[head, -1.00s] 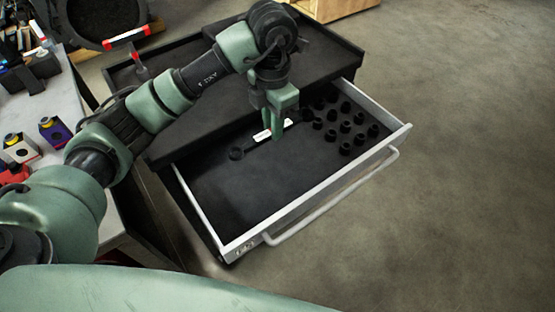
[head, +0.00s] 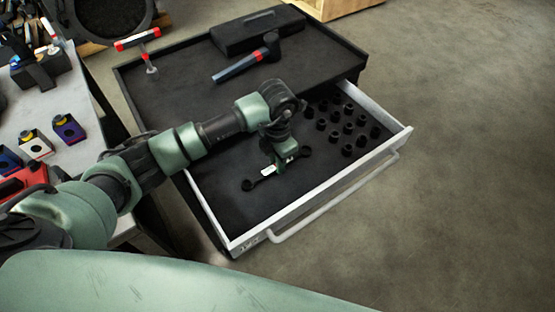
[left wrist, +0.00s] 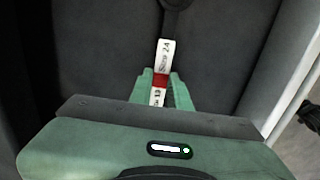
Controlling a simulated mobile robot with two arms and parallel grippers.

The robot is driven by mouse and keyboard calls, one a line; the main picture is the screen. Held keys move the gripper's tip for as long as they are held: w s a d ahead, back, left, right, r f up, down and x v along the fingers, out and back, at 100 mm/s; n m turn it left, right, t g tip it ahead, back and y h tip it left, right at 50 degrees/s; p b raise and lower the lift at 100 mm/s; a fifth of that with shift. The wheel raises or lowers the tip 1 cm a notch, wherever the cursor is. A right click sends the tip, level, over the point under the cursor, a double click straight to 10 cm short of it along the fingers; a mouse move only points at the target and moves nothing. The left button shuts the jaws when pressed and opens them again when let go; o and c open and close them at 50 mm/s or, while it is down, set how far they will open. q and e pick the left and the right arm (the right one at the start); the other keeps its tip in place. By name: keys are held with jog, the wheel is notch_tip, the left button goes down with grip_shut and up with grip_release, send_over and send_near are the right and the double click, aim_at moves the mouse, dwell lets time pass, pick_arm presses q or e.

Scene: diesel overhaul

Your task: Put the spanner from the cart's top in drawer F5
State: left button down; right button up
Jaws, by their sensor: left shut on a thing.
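The spanner (head: 251,184) is dark with a white label and a ring at each end. My left gripper (head: 281,166) is shut on its middle and holds it low inside the open drawer (head: 228,216). In the left wrist view my left gripper (left wrist: 159,84) grips the handle, beside a white label and a red band; the spanner (left wrist: 166,52) runs away from me over the dark drawer floor. I cannot tell whether the spanner touches the floor. My right gripper is not in view.
Several black sockets (head: 348,127) stand at the drawer's right end; its front left floor is bare. A grey workbench (head: 88,107) stands at left.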

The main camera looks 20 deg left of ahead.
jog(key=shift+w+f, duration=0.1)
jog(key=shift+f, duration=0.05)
pick_arm(q)
jog(key=c, duration=1.3)
grip_release()
jog(key=shift+f, duration=0.1)
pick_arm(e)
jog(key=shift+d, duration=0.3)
pick_arm(q)
jog(key=shift+r, duration=0.45)
jog(key=shift+r+b, duration=1.9)
jog(key=shift+r, duration=3.85)
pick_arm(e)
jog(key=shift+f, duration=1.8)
